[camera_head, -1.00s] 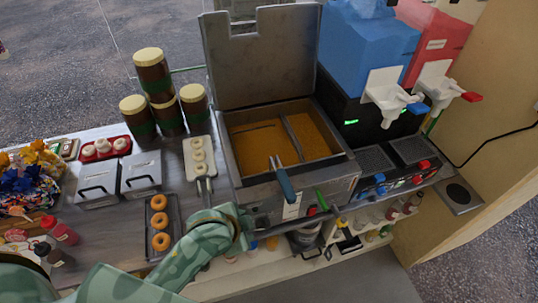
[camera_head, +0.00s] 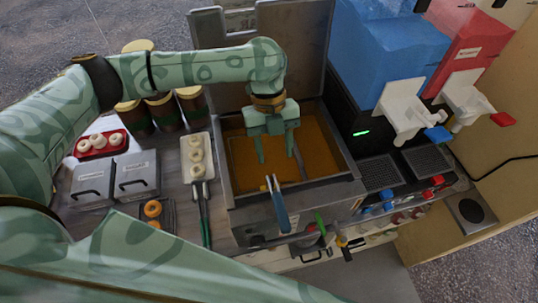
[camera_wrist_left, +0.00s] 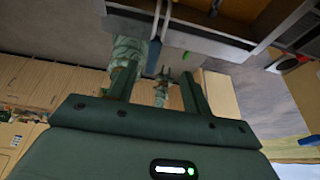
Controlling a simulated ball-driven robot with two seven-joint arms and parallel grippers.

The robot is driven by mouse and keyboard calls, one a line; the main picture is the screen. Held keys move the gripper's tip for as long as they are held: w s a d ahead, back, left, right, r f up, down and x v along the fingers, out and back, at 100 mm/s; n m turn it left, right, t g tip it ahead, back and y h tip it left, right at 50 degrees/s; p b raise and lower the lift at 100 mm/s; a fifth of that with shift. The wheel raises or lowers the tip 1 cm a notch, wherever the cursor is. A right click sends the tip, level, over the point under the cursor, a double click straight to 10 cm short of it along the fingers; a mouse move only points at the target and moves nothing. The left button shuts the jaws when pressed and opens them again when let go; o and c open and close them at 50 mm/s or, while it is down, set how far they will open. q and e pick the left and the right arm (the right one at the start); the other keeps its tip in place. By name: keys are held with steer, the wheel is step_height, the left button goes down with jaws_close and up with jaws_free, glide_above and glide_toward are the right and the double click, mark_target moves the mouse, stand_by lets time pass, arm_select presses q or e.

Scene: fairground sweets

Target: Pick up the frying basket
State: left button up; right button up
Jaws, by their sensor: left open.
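The frying basket is most clearly marked by its blue handle (camera_head: 279,211), which hangs over the front rim of the fryer (camera_head: 292,196). Its body is hard to make out in the orange-brown oil. The blue handle also shows in the left wrist view (camera_wrist_left: 152,57), beyond the fingers. My left gripper (camera_head: 276,151) points down over the oil, behind the handle and apart from it. Its two fingers are spread with nothing seen between them; they also show in the left wrist view (camera_wrist_left: 158,85).
The raised fryer lid (camera_head: 222,58) stands behind my left arm. Blue (camera_head: 385,55) and red (camera_head: 470,45) drink dispensers stand close on the right. A tray of pale rings (camera_head: 196,157), grey lidded boxes (camera_head: 137,172) and jars (camera_head: 188,104) stand on the left.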

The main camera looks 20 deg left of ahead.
arm_select(q)
steer(key=a, duration=0.1)
glide_toward(277, 192)
steer(key=a+x, duration=0.1)
steer(key=x, duration=0.4)
steer(key=shift+s+d+f+p, duration=0.3)
steer(key=shift+d+f, duration=0.2)
steer(key=shift+f, duration=0.2)
steer(key=p+x, duration=0.1)
steer(key=x, duration=0.4)
steer(key=shift+d, duration=0.1)
steer(key=shift+r, duration=0.1)
jaws_close()
arm_select(e)
steer(key=shift+s+r, duration=0.4)
steer(key=shift+r, duration=0.4)
